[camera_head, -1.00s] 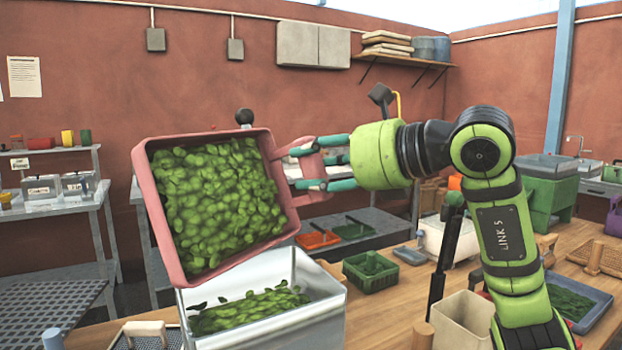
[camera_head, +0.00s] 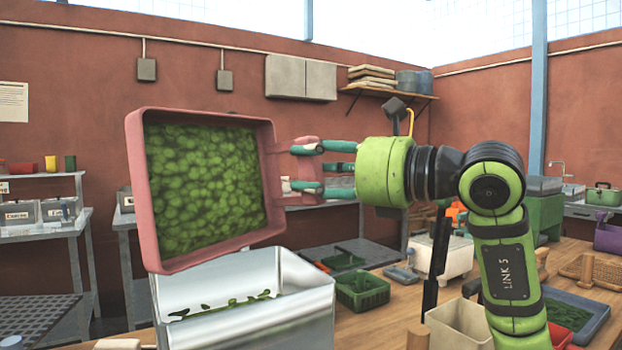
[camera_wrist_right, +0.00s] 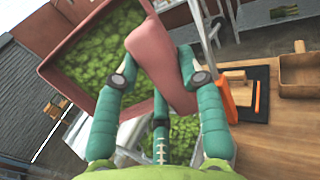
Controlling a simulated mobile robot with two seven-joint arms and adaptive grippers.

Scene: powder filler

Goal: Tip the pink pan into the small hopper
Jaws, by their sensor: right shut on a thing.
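The pink pan (camera_head: 153,262) is tilted steeply above the metal hopper (camera_head: 316,300), its open side facing the head camera. Green leaves (camera_head: 205,185) fill much of the pan. More leaves (camera_head: 222,305) lie inside the hopper. My right gripper (camera_head: 308,168) is shut on the pan's pink handle at the pan's right side. In the right wrist view, the fingers (camera_wrist_right: 160,85) close around the pink handle (camera_wrist_right: 162,52), with the pan beyond. My left gripper is out of view.
A green basket (camera_head: 364,291) stands on the wooden table right of the hopper. A cream bin (camera_head: 455,322) and a blue tray with leaves (camera_head: 590,318) lie further right. Metal shelving (camera_head: 40,228) stands at the left.

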